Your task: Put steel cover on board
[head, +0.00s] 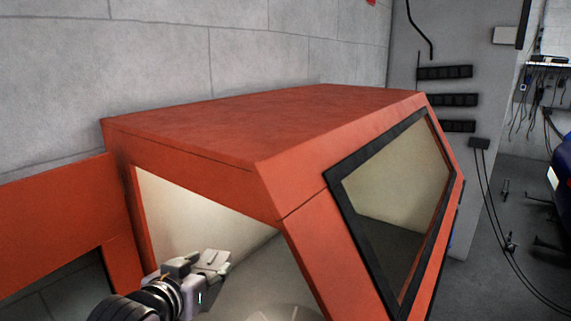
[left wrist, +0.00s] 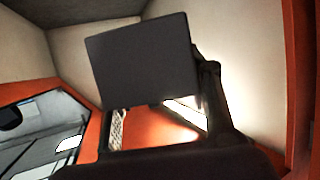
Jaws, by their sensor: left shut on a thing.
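My left gripper (head: 208,266) reaches into the lit opening of the orange cabinet (head: 200,175). In the left wrist view, a dark, flat, square plate (left wrist: 143,60), which looks like the steel cover, is held at the fingers (left wrist: 168,122). The plate is slightly tilted in that picture and its shaded face shows. In the head view only a small pale piece shows at the fingertips. I cannot make out the board in either view. My right gripper is not in view.
The cabinet's edges and sloped front frame the opening around my left arm. A black-framed window (head: 335,185) is in the sloped front; it also shows in the left wrist view (left wrist: 88,95). Pale inner walls (left wrist: 262,70) surround the plate. Cables (head: 485,190) hang at the right.

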